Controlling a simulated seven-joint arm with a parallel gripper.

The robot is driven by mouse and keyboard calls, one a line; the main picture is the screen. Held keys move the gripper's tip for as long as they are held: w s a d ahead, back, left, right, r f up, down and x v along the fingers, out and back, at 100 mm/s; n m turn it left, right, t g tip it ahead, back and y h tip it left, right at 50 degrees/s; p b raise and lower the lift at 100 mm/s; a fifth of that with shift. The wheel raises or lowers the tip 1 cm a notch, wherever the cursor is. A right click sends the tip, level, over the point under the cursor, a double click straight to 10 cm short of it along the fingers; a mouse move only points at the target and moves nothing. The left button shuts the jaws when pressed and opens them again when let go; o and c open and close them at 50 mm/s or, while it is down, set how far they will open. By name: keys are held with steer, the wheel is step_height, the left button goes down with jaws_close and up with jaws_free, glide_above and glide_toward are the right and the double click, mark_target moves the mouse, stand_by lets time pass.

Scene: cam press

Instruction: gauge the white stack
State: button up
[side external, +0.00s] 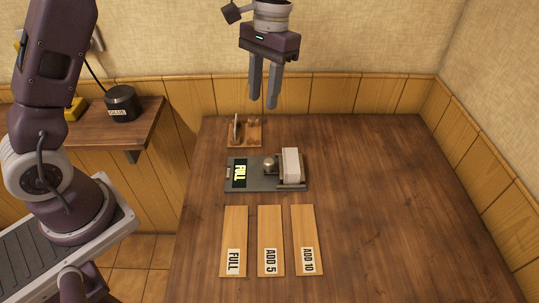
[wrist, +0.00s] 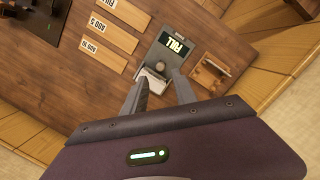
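The white stack (side external: 291,164) is a pale block held at the right end of a dark grey press (side external: 263,186) on the table. It also shows in the wrist view (wrist: 152,84), partly hidden by a finger. A round metal knob (side external: 269,163) sits beside the stack. The press has a dark display (side external: 239,173) with bright letters that look like FILL or FULL. My gripper (side external: 262,103) hangs above and behind the press, fingers down, apart and empty. In the wrist view my gripper (wrist: 160,78) has a clear gap between the fingers.
Three wooden boards lie in front of the press: FULL (side external: 235,235), ADD 5 (side external: 269,232) and ADD 10 (side external: 303,232). A small wooden rack (side external: 246,133) stands behind it. A side shelf at left holds a dark labelled pot (side external: 121,104). The table's right side is clear.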

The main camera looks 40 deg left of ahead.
mark_target(270, 160)
steer(key=f+g, duration=0.1)
steer(key=f, duration=0.5)
steer(key=f+g, duration=0.1)
steer(key=f, duration=0.5)
steer(key=w+d+f, duration=0.1)
steer(key=f, duration=0.6)
steer(key=shift+f+g, duration=0.1)
steer(key=shift+g, duration=0.3)
jaws_close()
